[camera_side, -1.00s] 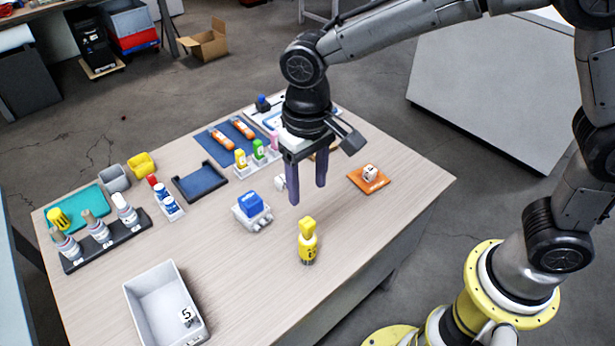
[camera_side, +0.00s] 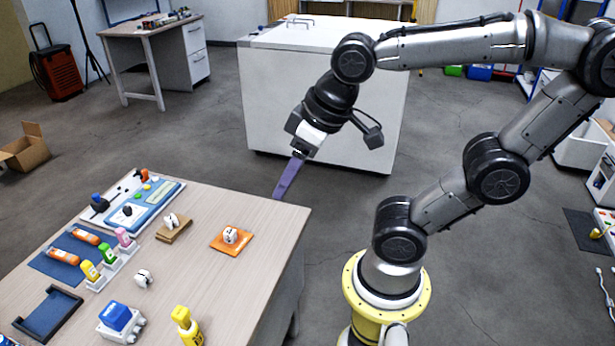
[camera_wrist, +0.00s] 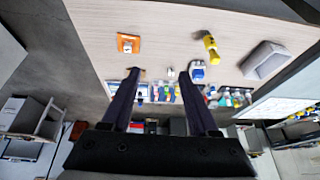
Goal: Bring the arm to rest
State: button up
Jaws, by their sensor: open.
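My gripper (camera_side: 279,195) hangs tilted beside the table's far right edge in the side view, lower than my elbow. Its purple fingers overlap in that view. In the wrist view my gripper (camera_wrist: 158,72) shows two spread fingers with a clear gap, open, and nothing is held between them. The wooden table (camera_side: 215,285) lies left of the gripper in the side view. No object appears to touch the fingers.
On the table are an orange mat (camera_side: 245,246) with a white item (camera_side: 230,235), a yellow bottle (camera_side: 188,326), a blue-topped box (camera_side: 115,316) and a blue-white tray (camera_side: 150,198). A white cabinet (camera_side: 270,90) stands behind the gripper. Floor between is clear.

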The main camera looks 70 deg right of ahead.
jog(key=shift+s+d+f+t, duration=0.1)
jog(key=shift+s+d+f, duration=0.1)
jog(key=shift+s, duration=0.25)
jog(key=shift+s+d+f+t, duration=0.1)
jog(key=shift+s+d, duration=0.15)
jog(key=shift+s, duration=0.2)
jog(key=shift+s+d+f+t, duration=0.1)
jog(key=shift+s+d+f, duration=0.1)
jog(key=shift+s, duration=0.25)
dwell(0.3)
